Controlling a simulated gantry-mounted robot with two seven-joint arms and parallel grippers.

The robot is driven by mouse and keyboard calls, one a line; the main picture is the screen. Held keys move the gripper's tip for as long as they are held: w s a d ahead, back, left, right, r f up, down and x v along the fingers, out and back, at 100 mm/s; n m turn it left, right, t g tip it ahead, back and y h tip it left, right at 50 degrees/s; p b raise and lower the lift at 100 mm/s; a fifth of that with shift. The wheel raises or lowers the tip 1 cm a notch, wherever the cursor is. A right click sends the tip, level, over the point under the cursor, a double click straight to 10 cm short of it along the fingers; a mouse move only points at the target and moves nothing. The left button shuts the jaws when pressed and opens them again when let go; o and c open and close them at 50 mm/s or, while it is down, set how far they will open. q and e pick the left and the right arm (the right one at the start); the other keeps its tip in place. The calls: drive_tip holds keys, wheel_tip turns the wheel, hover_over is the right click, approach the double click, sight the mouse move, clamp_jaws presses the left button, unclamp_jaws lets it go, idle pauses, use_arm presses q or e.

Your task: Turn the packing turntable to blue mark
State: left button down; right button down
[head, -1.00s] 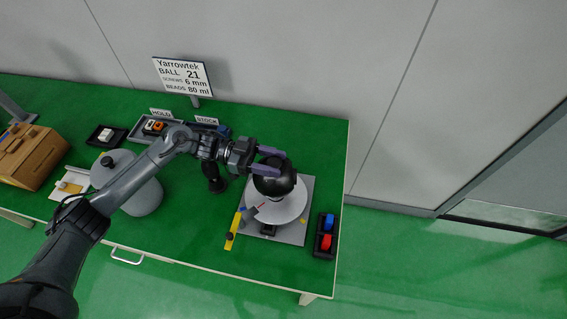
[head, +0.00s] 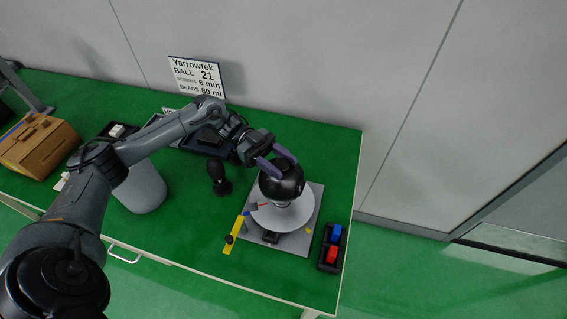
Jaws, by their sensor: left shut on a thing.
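The turntable is a white disc (head: 297,217) on a square grey plate (head: 314,195) near the right end of the green table. A black ball-shaped unit (head: 285,186) stands on the disc. My left gripper (head: 277,167) has its purple fingers at the top of this unit, shut on it. A small red mark (head: 264,205) shows on the disc's left side. A small blue mark (head: 246,213) lies just outside the disc at the left, near a yellow bar (head: 233,237). A yellow mark (head: 309,231) is at the lower right. My right gripper is not in view.
A black tray (head: 322,261) with a blue and a red block stands right of the plate. A dark upright handle-like object (head: 218,178) stands to the left.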

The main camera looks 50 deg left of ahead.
use_arm(q)
drive_tip(key=c, duration=0.6)
unclamp_jaws()
drive_tip(key=shift+a, duration=0.1)
drive_tip(key=a+b, duration=0.1)
drive_tip(key=a, duration=0.1)
drive_tip(key=a+b, duration=0.2)
drive_tip(key=a, duration=0.1)
drive_tip(key=shift+s+f, duration=0.15)
drive_tip(key=shift+s+a+b, duration=0.15)
drive_tip(key=shift+a+b, duration=1.25)
drive_tip(key=shift+b, duration=0.05)
drive_tip(key=shift+s+a+b, duration=0.15)
drive_tip(key=shift+a+b, duration=1.2)
drive_tip(key=shift+b, duration=0.1)
